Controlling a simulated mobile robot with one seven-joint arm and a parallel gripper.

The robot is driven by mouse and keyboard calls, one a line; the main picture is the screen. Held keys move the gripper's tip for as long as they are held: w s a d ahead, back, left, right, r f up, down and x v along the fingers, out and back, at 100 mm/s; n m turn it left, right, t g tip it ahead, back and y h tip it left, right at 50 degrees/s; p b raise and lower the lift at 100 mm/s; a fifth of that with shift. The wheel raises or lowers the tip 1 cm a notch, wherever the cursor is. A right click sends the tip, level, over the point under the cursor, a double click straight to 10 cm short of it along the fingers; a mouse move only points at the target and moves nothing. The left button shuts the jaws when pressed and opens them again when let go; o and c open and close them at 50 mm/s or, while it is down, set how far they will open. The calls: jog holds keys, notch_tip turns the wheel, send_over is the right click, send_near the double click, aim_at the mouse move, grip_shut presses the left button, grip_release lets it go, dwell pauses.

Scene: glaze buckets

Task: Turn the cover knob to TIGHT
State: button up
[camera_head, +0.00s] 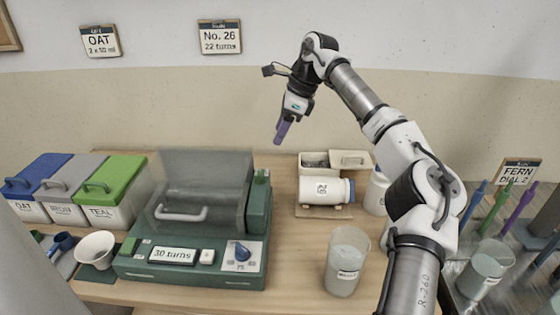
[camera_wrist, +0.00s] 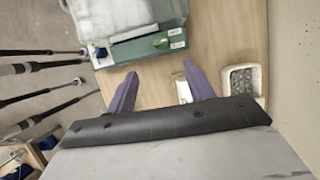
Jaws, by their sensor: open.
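The cover knob (camera_head: 242,251) is a blue dial on a pale plate at the front right of a green machine (camera_head: 190,262). The lettering around the knob is too small to read. The machine's display (camera_head: 172,255) reads "30 turns". Its clear cover (camera_head: 205,175) has a grey handle (camera_head: 181,213). My gripper (camera_head: 282,130) hangs in the air behind and above the machine, well apart from the knob. In the wrist view, its two purple fingers (camera_wrist: 158,90) are spread with nothing held between them. Part of the machine (camera_wrist: 150,45) shows beyond them.
Blue, grey and green lidded bins (camera_head: 112,200) stand left of the machine. A white bowl (camera_head: 95,249) is at front left. A jar marked 26 (camera_head: 322,190) lies on its side behind a beaker (camera_head: 347,262). Bare wood lies between machine and beaker.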

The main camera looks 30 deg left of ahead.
aim_at(261, 172)
jog(key=p+x, duration=0.3)
jog(key=x, duration=1)
jog(key=shift+s+a+f, duration=0.2)
jog(key=shift+f, duration=0.1)
jog(key=c, duration=1)
jog(key=shift+f+m, duration=0.1)
jog(key=shift+m, duration=0.3)
jog(key=m+b, duration=0.1)
jog(key=b, duration=0.1)
jog(key=m+t+b, duration=0.1)
jog(key=m+b, duration=0.1)
jog(key=shift+d+f+m+t+y, duration=0.1)
jog(key=shift+m+t+y, duration=0.2)
jog(key=m+b, duration=0.2)
jog(key=m+t+b, duration=0.1)
jog(key=m+b, duration=0.1)
jog(key=shift+s+t, duration=0.2)
jog(key=shift+t, duration=0.1)
jog(key=shift+r+m, duration=0.25)
jog(key=shift+m, duration=0.05)
